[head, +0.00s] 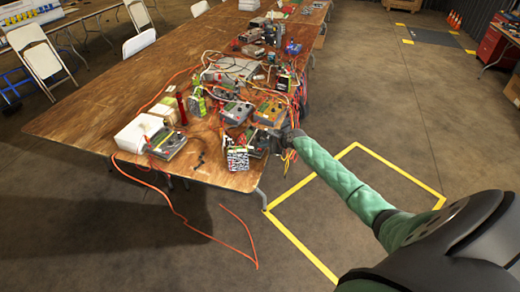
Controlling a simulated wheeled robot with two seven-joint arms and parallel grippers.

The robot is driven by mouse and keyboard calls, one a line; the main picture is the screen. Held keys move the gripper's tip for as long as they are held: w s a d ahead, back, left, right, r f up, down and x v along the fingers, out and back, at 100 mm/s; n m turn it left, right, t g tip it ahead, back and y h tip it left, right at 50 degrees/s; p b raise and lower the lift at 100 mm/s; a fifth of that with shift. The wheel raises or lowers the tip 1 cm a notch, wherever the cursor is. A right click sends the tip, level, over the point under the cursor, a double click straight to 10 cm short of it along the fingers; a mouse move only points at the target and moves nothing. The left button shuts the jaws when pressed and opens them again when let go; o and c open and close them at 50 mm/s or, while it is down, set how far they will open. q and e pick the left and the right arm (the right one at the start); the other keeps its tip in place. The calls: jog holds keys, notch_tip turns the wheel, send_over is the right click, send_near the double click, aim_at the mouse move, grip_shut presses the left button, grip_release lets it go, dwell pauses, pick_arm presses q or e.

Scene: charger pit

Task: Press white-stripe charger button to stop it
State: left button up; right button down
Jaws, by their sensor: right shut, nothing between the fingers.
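Several chargers lie on the wooden table (85,118). A grey charger with a greenish panel (171,144) is at the near left, and a grey-green charger (237,111) and an orange-faced charger (270,111) are further right. Another dark charger (252,138) near the right edge is partly hidden by my right gripper. I cannot make out which one bears a white stripe; the buttons are too small to tell. My right gripper (272,141) is shut and empty at that dark charger, just in front of the orange one. I cannot tell whether it touches anything. My left gripper is out of view.
A black-and-white patterned block (237,159) stands at the table's near edge. A white box (137,134) is at the left. Red and orange cables (213,232) run over the table and floor. Yellow tape (305,247) marks clear floor on the right.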

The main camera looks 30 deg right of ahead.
jog(key=r+p, duration=0.5)
jog(key=shift+s+d, duration=0.3)
jog(key=shift+s, duration=0.05)
dwell(0.9)
